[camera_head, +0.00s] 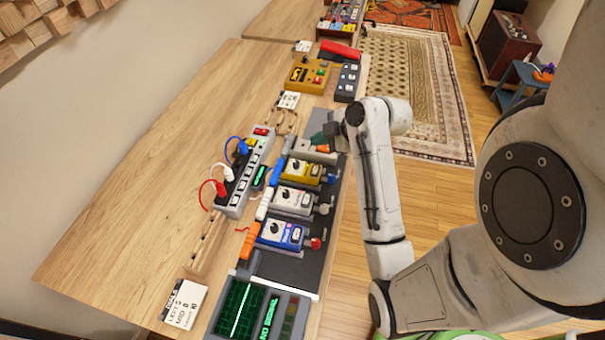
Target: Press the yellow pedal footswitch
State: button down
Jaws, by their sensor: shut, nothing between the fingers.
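The yellow pedal (302,171) sits on the dark pedalboard (318,262), the farthest of a row with a white pedal (292,202) and a blue pedal (279,236). It has a dial and a small dark label. My gripper (329,140) is shut and empty, just beyond the yellow pedal near the board's far end. It looks apart from the pedal. My wrist hides part of the fingers.
A power strip (243,178) with coloured plugs stands left of the pedals. A screen unit (240,310) is at the near end. A larger yellow box (307,76) and a dark switch box (348,82) lie farther back. The table's left side is clear.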

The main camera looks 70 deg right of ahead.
dwell(0.4)
jog(key=b, duration=0.6)
send_over(318, 171)
notch_tip(318, 171, down, 7)
jog(key=shift+r, duration=0.1)
jog(key=shift+a+f+b, duration=0.1)
jog(key=shift+f+b, duration=0.55)
jog(key=shift+f, duration=0.3)
jog(key=shift+f, duration=0.1)
dwell(0.9)
jog(key=shift+f, duration=0.3)
jog(key=shift+f+b, duration=0.55)
dwell(0.6)
jog(key=shift+r, duration=0.1)
jog(key=shift+r+p, duration=0.8)
jog(key=shift+r, duration=0.05)
jog(key=shift+r, duration=0.1)
